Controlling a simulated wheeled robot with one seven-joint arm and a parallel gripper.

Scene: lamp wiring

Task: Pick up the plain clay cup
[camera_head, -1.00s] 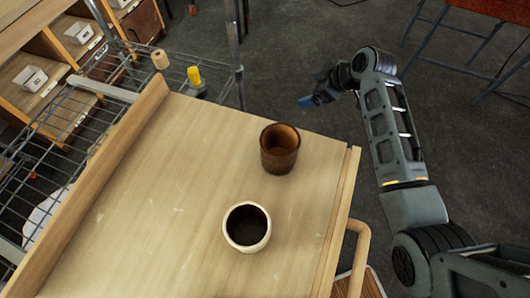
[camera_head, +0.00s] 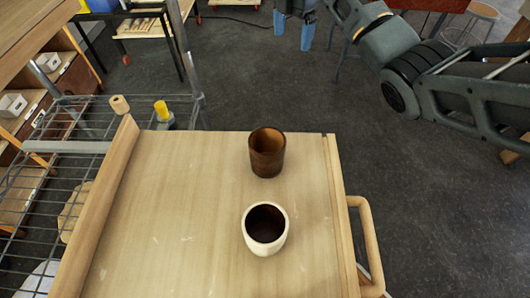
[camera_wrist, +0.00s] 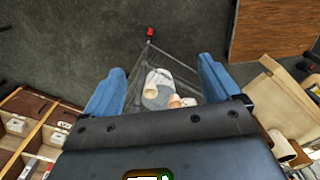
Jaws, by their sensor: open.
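A cream cup (camera_head: 265,229) with a dark inside stands upright on the wooden tabletop (camera_head: 190,220) in the head view. A brown cup (camera_head: 266,153) stands upright just behind it, with a small gap between them. The frames do not settle which is the plain clay cup. My gripper (camera_head: 293,30) is at the top of the head view, beyond the table's far edge and apart from both cups. Its blue fingers point down, spread with nothing between them. They also show spread in the wrist view (camera_wrist: 162,66), where neither cup can be surely made out.
A raised wooden rim (camera_head: 100,215) runs along the table's left side. A wire rack (camera_head: 50,190) stands left, with a yellow-topped item (camera_head: 162,113) and a tan roll (camera_head: 119,104) near the far left corner. A wooden handle (camera_head: 366,235) juts out right. Tabletop left of the cups is clear.

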